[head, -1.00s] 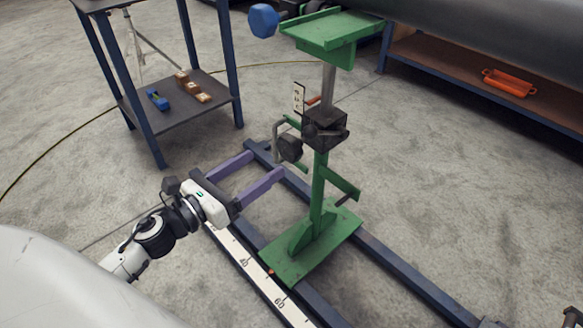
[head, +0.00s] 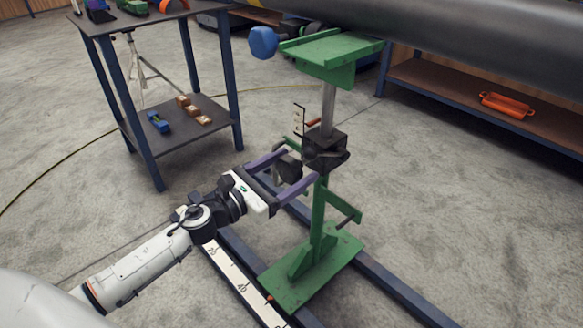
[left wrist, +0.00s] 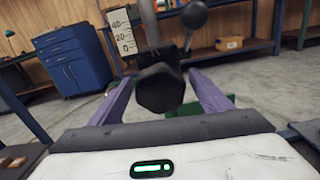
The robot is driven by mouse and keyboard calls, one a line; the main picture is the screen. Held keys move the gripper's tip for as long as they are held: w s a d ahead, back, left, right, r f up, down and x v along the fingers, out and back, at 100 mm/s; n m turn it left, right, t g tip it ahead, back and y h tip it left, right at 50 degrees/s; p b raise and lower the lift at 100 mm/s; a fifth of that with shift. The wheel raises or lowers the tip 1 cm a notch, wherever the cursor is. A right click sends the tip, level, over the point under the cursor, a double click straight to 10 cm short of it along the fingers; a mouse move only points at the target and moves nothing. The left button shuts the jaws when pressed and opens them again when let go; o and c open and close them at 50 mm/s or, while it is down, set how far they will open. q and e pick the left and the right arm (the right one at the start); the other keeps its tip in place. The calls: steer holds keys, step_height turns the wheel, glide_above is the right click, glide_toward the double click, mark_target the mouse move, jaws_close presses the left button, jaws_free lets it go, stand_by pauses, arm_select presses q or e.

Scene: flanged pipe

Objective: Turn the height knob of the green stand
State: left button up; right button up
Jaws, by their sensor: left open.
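The green stand (head: 318,225) stands upright on its base plate, with a grey post and a green top plate above. Its black height knob (head: 290,170) sticks out to the left of the dark block (head: 324,151) on the column. In the left wrist view the knob (left wrist: 159,88) faces the camera, roughly centred between the purple fingers. My left gripper (head: 298,163) is open, with its fingers reaching to either side of the knob. I cannot tell whether a finger touches it. My right gripper is not in view.
A lever with a dark ball (left wrist: 194,15) rises above the knob. A scale plate (left wrist: 122,32) is beside the post. A blue-legged table (head: 150,100) stands to the left with small items. Floor rails (head: 392,280) run under the stand. A large grey pipe (head: 480,40) passes overhead.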

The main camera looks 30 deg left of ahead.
arm_select(q)
steer(key=shift+w, duration=0.1)
steer(key=c, duration=1)
steer(key=shift+c, duration=0.2)
steer(key=shift+n, duration=0.4)
